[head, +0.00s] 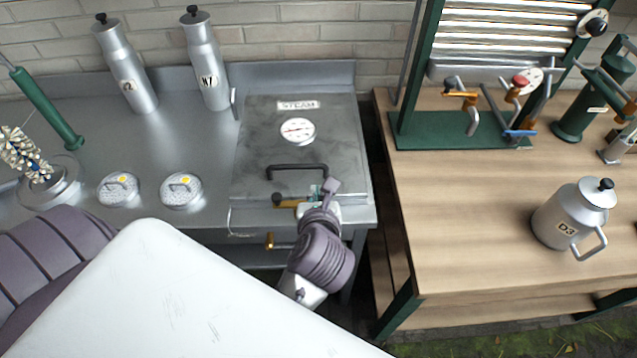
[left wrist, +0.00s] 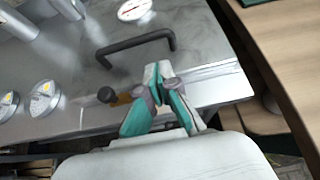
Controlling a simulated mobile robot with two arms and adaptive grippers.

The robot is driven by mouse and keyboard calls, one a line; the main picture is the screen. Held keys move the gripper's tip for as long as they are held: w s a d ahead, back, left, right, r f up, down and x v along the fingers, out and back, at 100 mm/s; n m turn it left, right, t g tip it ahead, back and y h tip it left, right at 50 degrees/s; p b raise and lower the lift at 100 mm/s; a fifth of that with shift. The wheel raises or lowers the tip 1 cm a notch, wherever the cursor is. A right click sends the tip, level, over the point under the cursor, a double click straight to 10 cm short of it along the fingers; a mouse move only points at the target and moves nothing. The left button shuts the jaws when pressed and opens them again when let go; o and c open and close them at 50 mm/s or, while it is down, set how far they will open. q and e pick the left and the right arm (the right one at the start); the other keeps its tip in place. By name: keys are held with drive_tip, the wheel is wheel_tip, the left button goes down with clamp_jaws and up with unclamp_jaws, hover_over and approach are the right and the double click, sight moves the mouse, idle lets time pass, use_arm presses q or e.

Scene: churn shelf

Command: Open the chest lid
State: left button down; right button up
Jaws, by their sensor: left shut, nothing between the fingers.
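The chest lid (head: 260,140) is a flat grey steel plate marked STEAM, with a round gauge (head: 298,130) on it. It lies flat and looks closed. A dark bar handle (head: 297,168) stands near its front edge and also shows in the left wrist view (left wrist: 136,47). A brass latch with a dark knob (head: 282,200) sits at the front edge, left of my gripper. My left gripper (head: 325,191) is at the front edge, in front of the handle's right end. In the left wrist view its green-padded fingers (left wrist: 160,78) are together and empty, apart from the handle. My right gripper is not in view.
Two speckled round lids (head: 181,190) and two tall metal bottles (head: 207,62) stand on the steel counter to the left. A wooden table (head: 470,210) with a milk can (head: 570,215) is at the right, across a narrow gap. A brick wall is behind.

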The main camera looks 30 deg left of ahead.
sight(316, 177)
use_arm(q)
drive_tip(key=b+x, duration=0.3)
drive_tip(key=x, duration=0.5)
drive_tip(key=shift+w+a+f, duration=0.15)
drive_tip(key=shift+a, duration=0.05)
drive_tip(key=shift+w+a+f, duration=0.15)
drive_tip(key=shift+w+a, duration=0.05)
drive_tip(key=shift+w, duration=0.15)
